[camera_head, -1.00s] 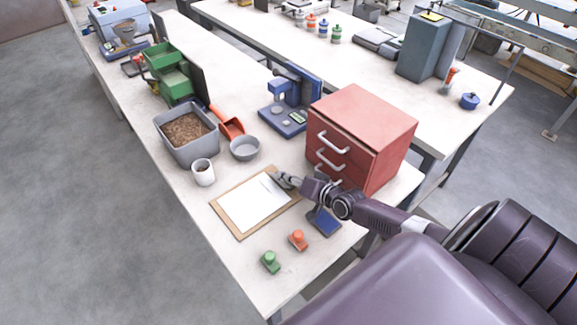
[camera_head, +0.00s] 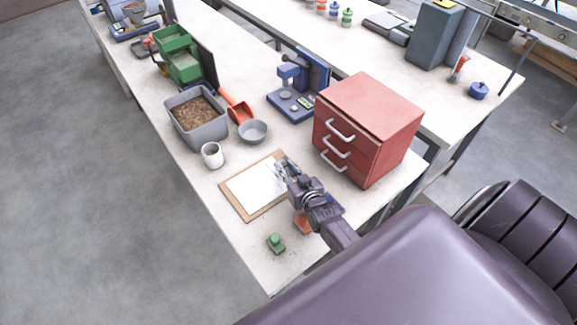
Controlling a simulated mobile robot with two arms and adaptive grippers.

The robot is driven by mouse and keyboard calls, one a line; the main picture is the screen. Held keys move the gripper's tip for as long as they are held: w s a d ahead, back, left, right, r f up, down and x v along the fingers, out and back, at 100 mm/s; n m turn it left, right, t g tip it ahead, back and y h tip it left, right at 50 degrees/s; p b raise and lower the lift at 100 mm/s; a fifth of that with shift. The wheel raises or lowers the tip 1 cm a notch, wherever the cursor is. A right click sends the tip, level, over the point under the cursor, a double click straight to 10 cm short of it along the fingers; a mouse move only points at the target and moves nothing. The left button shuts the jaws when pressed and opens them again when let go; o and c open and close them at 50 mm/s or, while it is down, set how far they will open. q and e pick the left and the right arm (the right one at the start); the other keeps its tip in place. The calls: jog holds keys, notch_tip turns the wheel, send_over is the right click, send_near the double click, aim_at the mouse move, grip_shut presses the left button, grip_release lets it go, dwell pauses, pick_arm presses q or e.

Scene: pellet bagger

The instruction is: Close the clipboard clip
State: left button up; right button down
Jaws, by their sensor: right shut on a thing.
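The clipboard (camera_head: 240,211) lies flat on the near workbench, a brown board with a white sheet (camera_head: 254,188) on it. My right gripper (camera_head: 281,167) is at the board's right end, its fingers low over the edge of the sheet. It is shut on what appears to be the clipboard clip, which the fingers mostly hide. The clip's exact angle cannot be made out. My left gripper is not in view.
A red drawer cabinet (camera_head: 368,108) stands close to the right of my gripper. A grey bowl (camera_head: 253,132), white cup (camera_head: 212,155) and pellet bin (camera_head: 197,132) stand behind the clipboard. A green stamp-like object (camera_head: 275,243) and a partly hidden orange one (camera_head: 301,224) are in front.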

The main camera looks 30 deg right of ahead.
jog(key=shift+a, duration=0.1)
dwell(0.3)
jog(key=c, duration=2.1)
grip_release()
notch_tip(320, 180, up, 10)
jog(key=shift+f, duration=0.1)
